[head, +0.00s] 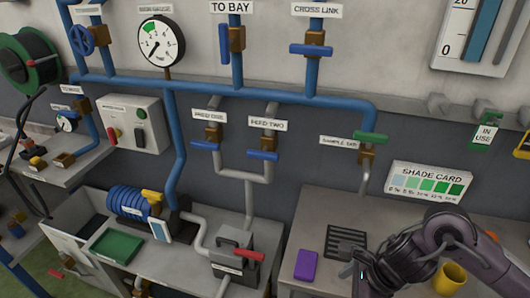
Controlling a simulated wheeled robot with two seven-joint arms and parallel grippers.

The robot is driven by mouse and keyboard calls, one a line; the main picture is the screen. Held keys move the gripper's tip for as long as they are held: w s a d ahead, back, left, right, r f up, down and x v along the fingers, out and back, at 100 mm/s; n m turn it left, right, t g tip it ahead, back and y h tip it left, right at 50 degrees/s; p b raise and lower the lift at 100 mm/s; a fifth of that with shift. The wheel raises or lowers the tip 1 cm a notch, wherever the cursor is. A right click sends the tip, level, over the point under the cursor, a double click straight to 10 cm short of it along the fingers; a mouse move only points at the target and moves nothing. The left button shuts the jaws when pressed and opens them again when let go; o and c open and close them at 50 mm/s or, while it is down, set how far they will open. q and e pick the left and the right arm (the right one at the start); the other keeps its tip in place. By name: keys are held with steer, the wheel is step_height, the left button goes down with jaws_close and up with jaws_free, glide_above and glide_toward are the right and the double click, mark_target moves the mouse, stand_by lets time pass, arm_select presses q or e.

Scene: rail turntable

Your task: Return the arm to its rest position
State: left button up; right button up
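My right arm comes in from the lower right, over the right-hand bench, with dark purple links. Its gripper (360,273) is at the bench's front, just right of a purple block (306,265) and in front of a dark slotted drain grate (345,242). The fingers are small and partly hidden by the wrist, so I cannot tell whether they are open or shut. I see nothing clearly held. My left gripper is not in view.
A yellow mug (450,276) stands beside my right forearm. A shade card (430,182) stands behind the arm. The sample tap (370,138) has a green handle above the grate. A red-handled grey device (234,254) and a green tray (117,246) are on the left bench.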

steer(key=w+a+r+m+t+y, duration=0.3)
steer(key=a+m+t, duration=0.4)
steer(key=a+m, duration=0.85)
steer(key=s+d+f+m+g+h, duration=0.2)
steer(key=s+d+m, duration=0.3)
steer(key=m, duration=0.6)
steer(key=s+d+f+m+g+h, duration=0.1)
steer(key=s+d+f+m+h, duration=0.15)
steer(key=d+m, duration=0.7)
steer(key=s+d+f+m+g+h, duration=0.1)
steer(key=s+d+m+g+h, duration=0.2)
steer(key=m, duration=1)
step_height(320, 180, down, 30)
steer(key=s+b, duration=0.1)
steer(key=b, duration=0.2)
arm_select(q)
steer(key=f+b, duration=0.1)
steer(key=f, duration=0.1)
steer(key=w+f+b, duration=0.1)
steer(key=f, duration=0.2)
arm_select(e)
steer(key=s+d+f, duration=0.2)
steer(key=s+f, duration=0.8)
steer(key=f, duration=0.1)
steer(key=s+d+f+g, duration=0.1)
steer(key=s+d+f, duration=0.1)
steer(key=s+f, duration=0.9)
steer(key=shift+f+n, duration=0.3)
steer(key=shift+f, duration=0.35)
